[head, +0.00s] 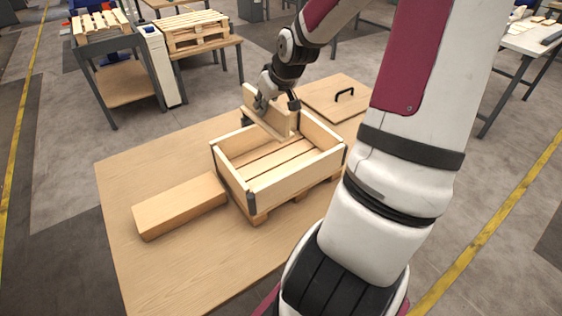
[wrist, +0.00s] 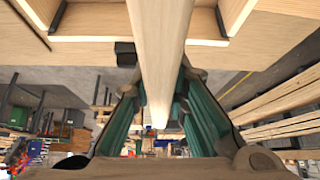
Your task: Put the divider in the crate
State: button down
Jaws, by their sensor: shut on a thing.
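The divider (head: 277,122) is a flat pale wooden board. My gripper (head: 274,101) is shut on it and holds it upright over the far side of the crate (head: 300,176). The crate is an open slatted wooden box with dark corner brackets. The divider hides part of the crate's far wall, and I cannot tell whether its lower edge is below the rim. In the wrist view, the divider (wrist: 160,55) runs edge-on between the two fingers of my gripper (wrist: 160,112), with crate boards (wrist: 85,20) at the top.
A long wooden block (head: 180,205) lies left of the crate on the wooden table (head: 125,180). A flat wooden panel with a black handle (head: 344,92) lies behind the crate at right. Pallets (head: 196,31) stand on benches farther back. The table's front left is clear.

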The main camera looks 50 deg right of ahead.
jog(key=shift+m+h, duration=0.3)
jog(key=shift+s+d+f+b, duration=0.45)
jog(key=shift+f+b, duration=0.9)
jog(key=shift+f, duration=1.65)
jog(key=shift+s+d+f+b, duration=0.25)
jog(key=shift+d+f+b, duration=0.3)
jog(key=shift+f+b, duration=1.7)
jog(key=shift+s+d+f+b, duration=0.35)
jog(key=shift+d+f+b, duration=0.15)
jog(key=shift+f, duration=3.3)
jog(key=shift+f, duration=0.1)
jog(key=c, duration=1.6)
grip_release()
jog(key=shift+o, duration=0.2)
